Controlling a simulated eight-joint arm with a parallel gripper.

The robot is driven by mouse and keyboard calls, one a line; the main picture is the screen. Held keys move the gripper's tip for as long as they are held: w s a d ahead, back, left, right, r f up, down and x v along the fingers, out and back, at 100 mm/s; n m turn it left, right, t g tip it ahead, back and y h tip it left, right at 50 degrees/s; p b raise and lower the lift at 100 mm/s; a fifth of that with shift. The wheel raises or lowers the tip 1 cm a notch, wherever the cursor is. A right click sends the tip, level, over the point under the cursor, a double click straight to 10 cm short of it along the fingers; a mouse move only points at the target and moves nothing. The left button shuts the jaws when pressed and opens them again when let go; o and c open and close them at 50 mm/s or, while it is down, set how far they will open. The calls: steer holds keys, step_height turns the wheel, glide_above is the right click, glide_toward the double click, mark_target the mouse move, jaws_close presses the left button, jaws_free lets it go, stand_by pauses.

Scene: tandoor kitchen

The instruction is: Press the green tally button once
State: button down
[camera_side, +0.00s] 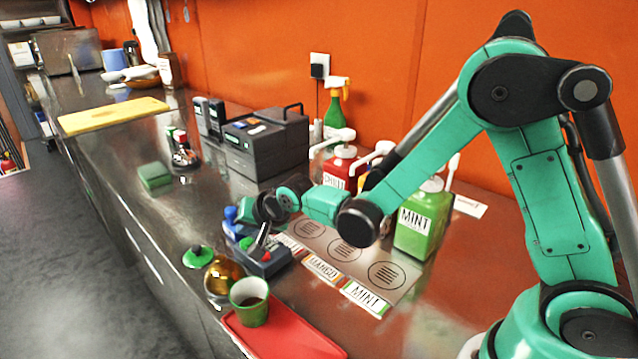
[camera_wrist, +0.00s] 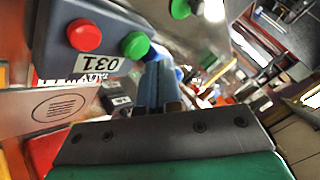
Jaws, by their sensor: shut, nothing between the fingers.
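The dark tally box (camera_wrist: 108,22) shows at the upper left of the wrist view, with a white label reading 031. On it sit a red button (camera_wrist: 82,35) and the green tally button (camera_wrist: 135,45), a round dome. My gripper (camera_wrist: 160,80) is shut and empty, its fingers just right of and below the green button in that picture; I cannot see contact. In the side view, my gripper (camera_side: 262,240) points down close over the tally box (camera_side: 268,265), and the fingers partly hide its buttons.
A red tray (camera_side: 290,338) with a green cup (camera_side: 249,302) stands in front, beside a brass pot (camera_side: 222,276) and a green-knobbed lid (camera_side: 198,257). Behind are sauce pump bottles, such as the green mint one (camera_side: 420,228), and a dark printer-like machine (camera_side: 265,145).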

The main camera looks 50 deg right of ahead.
mark_target(249, 244)
steer(key=shift+f, duration=0.15)
steer(key=shift+f, duration=0.3)
steer(key=shift+f, duration=0.45)
stand_by(0.6)
steer(key=shift+r, duration=0.9)
steer(key=shift+r, duration=2.5)
